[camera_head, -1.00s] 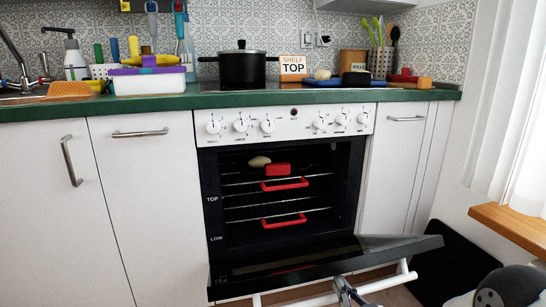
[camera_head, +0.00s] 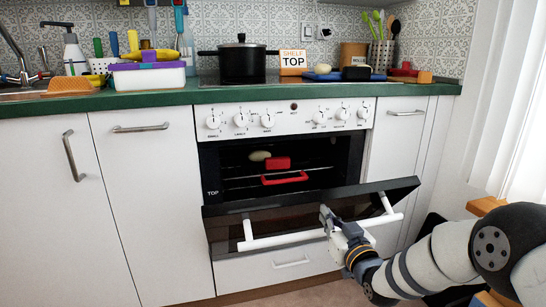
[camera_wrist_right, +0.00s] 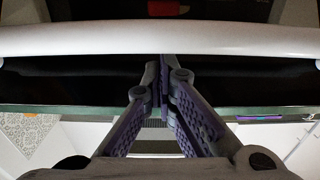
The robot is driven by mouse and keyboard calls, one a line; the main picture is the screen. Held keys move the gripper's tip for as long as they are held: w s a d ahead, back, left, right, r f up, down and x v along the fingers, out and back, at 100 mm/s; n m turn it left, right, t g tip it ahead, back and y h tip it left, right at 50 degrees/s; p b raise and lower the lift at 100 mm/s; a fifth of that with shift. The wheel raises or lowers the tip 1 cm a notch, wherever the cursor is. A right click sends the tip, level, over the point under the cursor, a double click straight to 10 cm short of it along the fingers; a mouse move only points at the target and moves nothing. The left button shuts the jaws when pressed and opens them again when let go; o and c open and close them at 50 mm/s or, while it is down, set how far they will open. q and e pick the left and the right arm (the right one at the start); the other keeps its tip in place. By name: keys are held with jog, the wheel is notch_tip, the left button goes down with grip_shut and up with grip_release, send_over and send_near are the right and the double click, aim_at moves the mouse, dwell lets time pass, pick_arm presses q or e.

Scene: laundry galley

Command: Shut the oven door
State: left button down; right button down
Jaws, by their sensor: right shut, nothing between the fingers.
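The oven door (camera_head: 290,212) is partly open, its top edge leaning out and tilted up from the bottom hinge. Its white bar handle (camera_head: 283,239) runs across the outer face and crosses the top of the right wrist view (camera_wrist_right: 90,38). My right gripper (camera_head: 327,217) is at the middle of the handle, its fingers shut with nothing between them. In the right wrist view the fingertips (camera_wrist_right: 160,62) are close to the bar; I cannot tell whether they touch it. The oven (camera_head: 215,165) shows its upper cavity; the door hides the lower part. My left gripper is out of view.
A drawer front (camera_head: 285,270) lies below. A wooden ledge (camera_head: 484,205) stands at the right. A black pot (camera_head: 240,62) sits on the hob.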

jog(key=shift+w+a+r, duration=0.1)
jog(key=shift+w+r, duration=0.25)
